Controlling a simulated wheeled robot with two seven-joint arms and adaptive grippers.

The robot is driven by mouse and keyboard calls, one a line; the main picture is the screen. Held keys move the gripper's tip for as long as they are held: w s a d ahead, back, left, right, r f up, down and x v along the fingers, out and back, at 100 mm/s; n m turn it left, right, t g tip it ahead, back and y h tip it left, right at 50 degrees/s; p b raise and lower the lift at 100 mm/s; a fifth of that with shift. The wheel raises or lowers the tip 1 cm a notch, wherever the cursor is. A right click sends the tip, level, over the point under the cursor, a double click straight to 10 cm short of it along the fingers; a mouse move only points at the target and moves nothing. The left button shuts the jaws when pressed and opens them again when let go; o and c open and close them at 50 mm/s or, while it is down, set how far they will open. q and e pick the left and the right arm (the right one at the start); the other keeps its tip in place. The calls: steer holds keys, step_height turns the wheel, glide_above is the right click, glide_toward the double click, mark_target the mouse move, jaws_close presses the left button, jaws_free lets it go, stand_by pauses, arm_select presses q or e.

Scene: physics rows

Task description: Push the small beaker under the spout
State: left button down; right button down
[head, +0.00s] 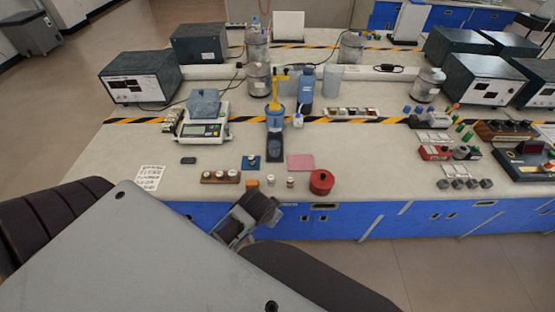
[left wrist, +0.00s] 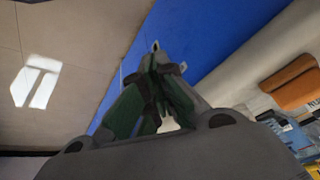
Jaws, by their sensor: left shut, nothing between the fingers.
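A dispenser (head: 276,118) with a blue body and a yellow spout (head: 276,84) on top stands mid-counter on a dark base. In front of it lies a blue mat (head: 246,166) with a small pale vessel (head: 252,160) on it, perhaps the small beaker; it is too small to be sure. Small pale jars (head: 271,180) stand nearer the front edge. My left gripper (head: 233,230) is in front of the counter's front edge, apart from these things. In the left wrist view its fingers (left wrist: 158,62) are together and empty. My right gripper is not in view.
A wooden block with white-topped jars (head: 220,177), an orange block (head: 252,183) and a red pot (head: 321,181) line the front edge. Blue cabinets (head: 340,222) are below.

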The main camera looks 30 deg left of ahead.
arm_select(q)
steer(key=w+d+r+m+t, duration=0.35)
steer(key=w+r+t, duration=0.85)
steer(key=w+r, duration=0.85)
steer(key=d+r+m+t+h, duration=0.2)
steer(key=d+r+m+h, duration=0.65)
steer(key=r, duration=0.35)
steer(key=s+d+m+g+h, duration=0.4)
steer(key=d+m+g+h, duration=0.4)
steer(key=d+m+h, duration=0.15)
steer(key=s+a+f+m+g+y, duration=0.25)
steer(key=f+m+g+y, duration=0.2)
steer(key=f, duration=0.25)
steer(key=s+a+f+m+g+y, duration=0.1)
steer(key=a+f+m+g+y, duration=0.25)
steer(key=f+g, duration=0.2)
steer(key=w+a+f+n+y, duration=0.1)
steer(key=a+y, duration=0.4)
steer(key=a, duration=0.7)
steer(key=w+a+f+y, duration=0.1)
steer(key=a+y, duration=0.3)
steer(key=a, duration=0.8)
steer(key=shift+a+f+n+y, duration=0.15)
steer(key=shift+f+n+y, duration=0.25)
steer(key=shift+f, duration=0.5)
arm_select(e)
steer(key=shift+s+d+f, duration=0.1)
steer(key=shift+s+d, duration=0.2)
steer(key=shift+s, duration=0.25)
